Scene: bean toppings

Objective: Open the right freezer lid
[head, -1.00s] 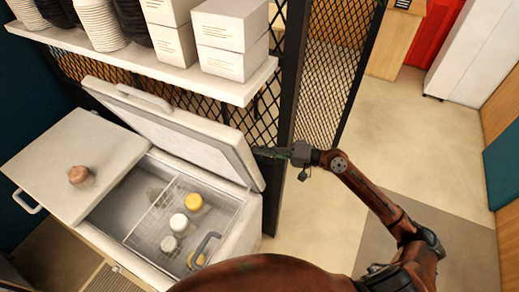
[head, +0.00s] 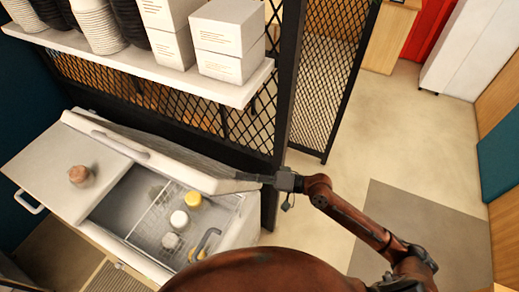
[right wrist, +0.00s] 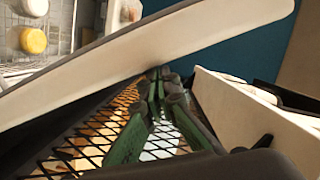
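The white chest freezer has its right lid (head: 190,177) raised, with a pale handle along it. In the head view the lid shows nearly edge-on above the open compartment. My right gripper (head: 250,178) is at the lid's right end. In the right wrist view the lid (right wrist: 150,62) crosses as a long pale slab between the freezer inside and my right gripper (right wrist: 160,78). Its fingertips are close together beside the slab's lower edge, with nothing seen between them; contact is unclear. My left gripper is not in view.
The closed left lid (head: 45,165) carries a small brown object (head: 80,176). A wire basket with a yellow-topped jar (head: 193,199) and white jars sits in the freezer. A shelf (head: 150,66) with cups and boxes and a mesh fence (head: 165,100) stand behind. Floor at right is open.

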